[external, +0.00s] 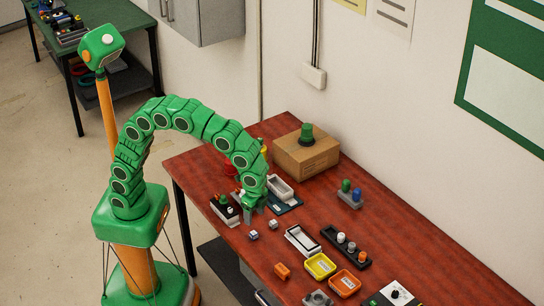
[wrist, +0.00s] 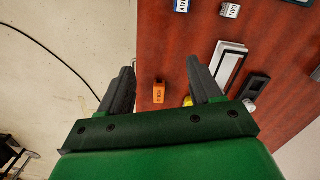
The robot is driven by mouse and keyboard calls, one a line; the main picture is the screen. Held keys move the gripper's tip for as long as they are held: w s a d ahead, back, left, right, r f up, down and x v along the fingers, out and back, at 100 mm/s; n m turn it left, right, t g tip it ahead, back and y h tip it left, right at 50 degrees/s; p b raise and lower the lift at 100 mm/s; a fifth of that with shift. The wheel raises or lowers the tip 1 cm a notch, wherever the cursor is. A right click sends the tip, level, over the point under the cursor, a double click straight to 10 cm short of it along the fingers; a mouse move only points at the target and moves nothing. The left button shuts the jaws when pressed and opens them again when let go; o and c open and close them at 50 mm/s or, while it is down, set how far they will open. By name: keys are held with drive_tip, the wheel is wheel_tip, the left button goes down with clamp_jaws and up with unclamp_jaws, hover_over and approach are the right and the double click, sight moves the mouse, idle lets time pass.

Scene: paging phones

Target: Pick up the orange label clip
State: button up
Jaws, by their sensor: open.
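The orange label clip (external: 282,271) lies on the red-brown table near its front edge. In the wrist view the orange clip (wrist: 159,92) shows dark lettering and appears between my two fingers, beyond them on the table. My gripper (external: 253,214) is open and empty, above the table and farther back along it than the clip. In the wrist view the fingers of my gripper (wrist: 160,66) are spread wide, with nothing between them touching either one.
Two small pale label clips (external: 253,235) (external: 273,224) lie near my gripper. A white-framed tray (external: 302,240), a yellow tray (external: 320,266) and an orange tray (external: 345,283) stand right of the orange clip. A cardboard box (external: 305,152) is at the back. Bare table surrounds the orange clip.

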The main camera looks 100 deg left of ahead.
sight(282, 268)
drive_tip(key=w+d+f+m, duration=0.1)
drive_tip(key=w+d+f, duration=0.2)
drive_tip(key=w, duration=0.1)
drive_tip(key=w+d+f, duration=0.3)
drive_tip(key=w, duration=0.1)
drive_tip(key=w+d+f+m, duration=0.1)
drive_tip(key=w+d+f, duration=0.2)
drive_tip(key=w+d, duration=0.1)
drive_tip(key=shift+f+m+t, duration=0.3)
drive_tip(key=shift+f, duration=0.05)
drive_tip(key=shift+d+f, duration=0.1)
drive_tip(key=shift+f, duration=3.9)
drive_tip(key=c, duration=1)
drive_tip(key=shift+c, duration=0.2)
drive_tip(key=shift+r, duration=0.1)
drive_tip(key=shift+w+r, duration=0.1)
drive_tip(key=shift+r, duration=1.45)
drive_tip(key=s+a+r, duration=0.4)
drive_tip(key=s+r, duration=0.5)
drive_tip(key=s, duration=0.4)
drive_tip(key=shift+s+r, duration=0.25)
drive_tip(key=shift+r, duration=0.15)
